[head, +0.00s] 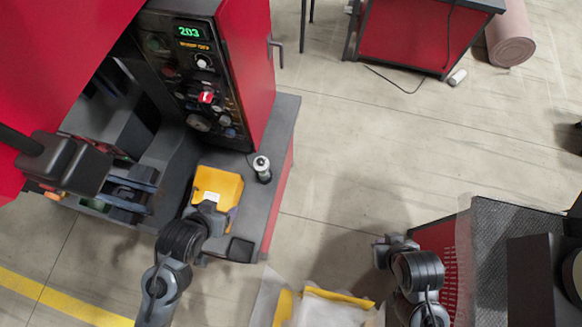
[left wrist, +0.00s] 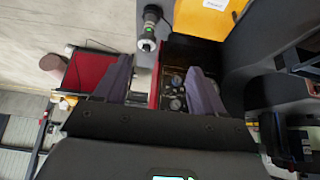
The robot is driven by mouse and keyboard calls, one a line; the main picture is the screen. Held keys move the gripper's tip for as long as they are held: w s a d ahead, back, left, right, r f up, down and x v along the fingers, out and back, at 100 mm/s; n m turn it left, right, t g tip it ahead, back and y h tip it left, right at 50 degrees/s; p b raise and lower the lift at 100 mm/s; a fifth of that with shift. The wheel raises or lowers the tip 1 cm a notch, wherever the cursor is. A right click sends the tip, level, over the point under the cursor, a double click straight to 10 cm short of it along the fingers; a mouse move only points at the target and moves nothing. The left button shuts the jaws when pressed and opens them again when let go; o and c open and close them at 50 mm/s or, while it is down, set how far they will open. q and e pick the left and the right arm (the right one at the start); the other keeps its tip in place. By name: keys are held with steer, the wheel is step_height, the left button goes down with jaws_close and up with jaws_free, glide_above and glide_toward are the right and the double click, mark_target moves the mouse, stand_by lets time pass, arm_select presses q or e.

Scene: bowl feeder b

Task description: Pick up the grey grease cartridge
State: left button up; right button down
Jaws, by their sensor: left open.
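The grey grease cartridge (head: 262,168) is a small silver-and-dark cylinder standing near the right edge of the machine's dark ledge. In the left wrist view it (left wrist: 150,28) shows a green band and a pale end, beyond my fingertips and apart from them. My left gripper (head: 207,207) is at the near side of the yellow bin, left of and nearer than the cartridge. In its wrist view the two fingers (left wrist: 160,72) are spread with nothing between them. My right gripper (head: 388,247) is far to the right of the cartridge, by a red cabinet; its jaws are not clear.
The yellow bin (head: 218,187) stands on the ledge (head: 279,135) left of the cartridge. The control panel (head: 205,80) rises behind. A small black tray (head: 240,250) lies at the ledge's near edge. A yellow-and-white container (head: 330,308) is at the bottom. Open floor lies right of the ledge.

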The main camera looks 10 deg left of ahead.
arm_select(q)
steer(key=w+d+f+t+h+b, duration=0.15)
steer(key=w+f+t+b, duration=0.25)
steer(key=w+f+b, duration=0.4)
steer(key=m+t+h+b, duration=0.2)
steer(key=t+b, duration=0.1)
steer(key=b, duration=1.4)
glide_toward(262, 169)
step_height(262, 169, down, 4)
steer(key=w+a, duration=0.1)
steer(key=w, duration=0.1)
steer(key=x, duration=0.3)
steer(key=f+b+x, duration=0.1)
steer(key=x, duration=0.5)
steer(key=shift+d+f, duration=0.2)
steer(key=shift+f, duration=0.1)
steer(key=shift+w+d+f+b, duration=0.2)
steer(key=shift+w+b, duration=0.1)
steer(key=shift+w, duration=0.25)
steer(key=shift+c, duration=0.2)
steer(key=shift+a, duration=0.1)
steer(key=c, duration=1.2)
